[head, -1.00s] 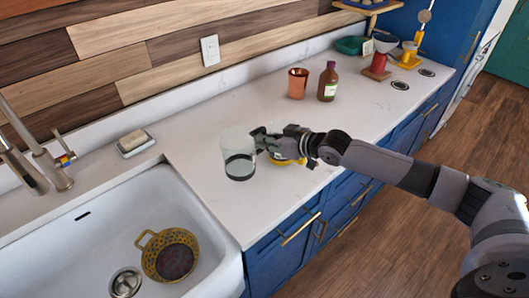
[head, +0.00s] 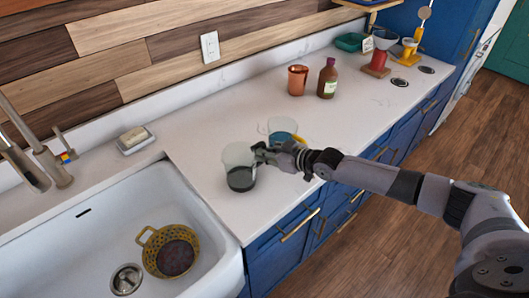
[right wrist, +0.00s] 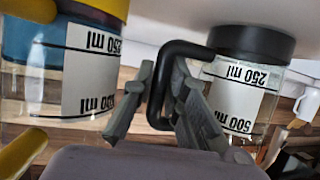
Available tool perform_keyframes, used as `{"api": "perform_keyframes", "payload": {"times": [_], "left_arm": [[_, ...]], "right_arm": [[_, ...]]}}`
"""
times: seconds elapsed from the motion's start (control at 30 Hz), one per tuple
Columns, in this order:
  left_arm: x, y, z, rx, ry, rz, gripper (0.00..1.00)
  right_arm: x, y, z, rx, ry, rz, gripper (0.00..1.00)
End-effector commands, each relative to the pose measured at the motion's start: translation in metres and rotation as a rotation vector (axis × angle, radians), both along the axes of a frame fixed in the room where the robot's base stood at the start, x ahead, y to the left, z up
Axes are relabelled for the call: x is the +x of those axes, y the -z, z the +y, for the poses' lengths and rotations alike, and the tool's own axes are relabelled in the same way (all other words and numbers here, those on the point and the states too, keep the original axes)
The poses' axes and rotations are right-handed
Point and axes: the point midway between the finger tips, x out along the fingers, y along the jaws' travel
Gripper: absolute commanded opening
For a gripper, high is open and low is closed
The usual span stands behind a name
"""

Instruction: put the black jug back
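The black jug (head: 240,170) is a clear measuring jug with a dark lower part and black handle, upright at the near part of the counter, right of the sink. My right gripper (head: 262,154) is at its right side. In the right wrist view, which is upside down, the fingers (right wrist: 163,75) are closed around the jug's black handle, with the jug body (right wrist: 238,85) to the right. I cannot tell whether its base touches the counter. My left gripper is out of view.
A similar clear jug with blue base and yellow handle (head: 283,127) stands close behind my gripper. A copper cup (head: 297,80) and a brown bottle (head: 327,80) stand further back. The sink (head: 70,235) holds a yellow colander (head: 160,240). The counter's middle is clear.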

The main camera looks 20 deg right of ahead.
Motion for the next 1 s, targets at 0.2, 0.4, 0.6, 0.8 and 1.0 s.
{"api": "perform_keyframes", "payload": {"times": [0.2, 0.4, 0.6, 0.8, 1.0], "left_arm": [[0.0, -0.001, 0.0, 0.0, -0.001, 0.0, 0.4], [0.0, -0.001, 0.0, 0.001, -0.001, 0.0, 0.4], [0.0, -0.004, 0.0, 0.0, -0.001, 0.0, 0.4], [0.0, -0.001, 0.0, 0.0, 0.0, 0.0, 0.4], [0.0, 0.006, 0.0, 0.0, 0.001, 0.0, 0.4]], "right_arm": [[0.0, -0.001, 0.0, 0.0, 0.0, 0.0, 0.29], [0.0, -0.001, 0.0, 0.0, 0.0, 0.0, 0.32], [0.0, -0.004, 0.0, 0.0, 0.0, 0.0, 0.32], [-0.021, -0.011, -0.013, -0.001, 0.0, 0.003, 0.32], [-0.056, -0.026, -0.034, -0.004, 0.0, 0.003, 0.32]]}}
